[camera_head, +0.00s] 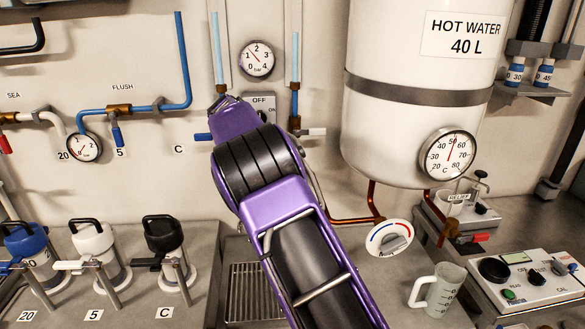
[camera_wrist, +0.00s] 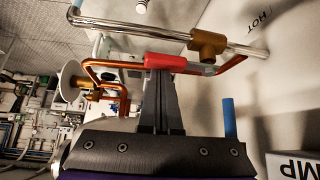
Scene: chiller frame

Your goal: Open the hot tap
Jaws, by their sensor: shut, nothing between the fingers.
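In the wrist view, a red lever sleeve (camera_wrist: 166,62) lies across the tips of my gripper's fingers. It sits by a copper pipe and a brass fitting (camera_wrist: 208,45), and the word HOT (camera_wrist: 262,20) is on the wall at the upper right. My gripper (camera_wrist: 161,80) is shut and empty, its fingertips at or very close to the red sleeve. I cannot tell whether they touch. In the head view, my purple arm covers the middle of the wall and hides both my gripper and the red lever.
A blue lever (camera_head: 203,137) and a pale lever (camera_head: 317,131) flank my arm. The white hot water tank (camera_head: 400,130) stands to the right, above a temperature dial (camera_head: 390,238). A measuring jug (camera_head: 438,290) stands at the lower right. A blue stub (camera_wrist: 229,117) is right of my fingers.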

